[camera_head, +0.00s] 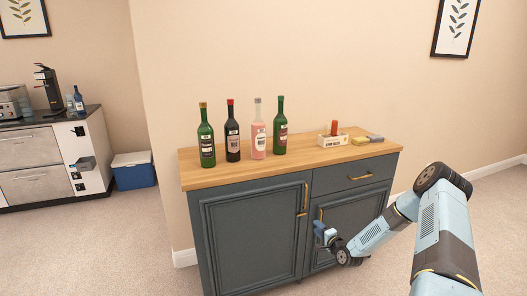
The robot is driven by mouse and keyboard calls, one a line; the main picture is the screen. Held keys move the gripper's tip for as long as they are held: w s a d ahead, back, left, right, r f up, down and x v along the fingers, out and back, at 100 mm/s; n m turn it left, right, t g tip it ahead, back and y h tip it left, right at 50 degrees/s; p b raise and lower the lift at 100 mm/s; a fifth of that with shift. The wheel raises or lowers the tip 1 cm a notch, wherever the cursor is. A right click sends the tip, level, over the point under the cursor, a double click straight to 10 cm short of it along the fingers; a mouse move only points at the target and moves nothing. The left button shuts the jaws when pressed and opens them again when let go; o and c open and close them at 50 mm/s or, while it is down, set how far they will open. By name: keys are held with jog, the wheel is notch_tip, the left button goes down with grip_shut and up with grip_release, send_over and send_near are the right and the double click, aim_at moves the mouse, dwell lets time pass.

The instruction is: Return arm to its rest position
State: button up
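My arm (425,225) reaches in from the lower right, bent at its elbow, and extends left towards the front of a dark blue-grey cabinet.
The cabinet (250,240) has a wooden top (295,163) with several bottles (258,138), a small white box (333,140) and sponges. Its doors and drawer look shut. Carpet (500,230) is clear at right. A blue cooler (134,172) stands back left beside a counter (30,160).

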notch_tip(320, 180, up, 19)
jog(key=n+g+h, duration=0.2)
jog(key=n+g, duration=0.3)
jog(key=n, duration=0.2)
jog(key=s+r+n+g+h, duration=0.1)
jog(key=s+r+n+h, duration=0.1)
jog(key=s+r, duration=0.55)
jog(key=s+r+n+g+h, duration=0.15)
jog(key=s+r, duration=0.25)
jog(key=r, duration=0.7)
jog(key=s+a+r+g, duration=0.1)
jog(key=s+r, duration=0.4)
jog(key=s, duration=0.7)
jog(key=s+a+r+n, duration=0.1)
jog(key=s+r, duration=0.3)
jog(key=s, duration=0.9)
jog(key=s+a+r+n+g, duration=0.1)
jog(key=s+a+r, duration=0.2)
jog(key=s, duration=1)
notch_tip(320, 180, up, 3)
jog(key=shift+s+f+g, duration=0.15)
jog(key=shift+s+g, duration=0.1)
jog(key=shift+g, duration=0.1)
jog(key=shift+h, duration=0.25)
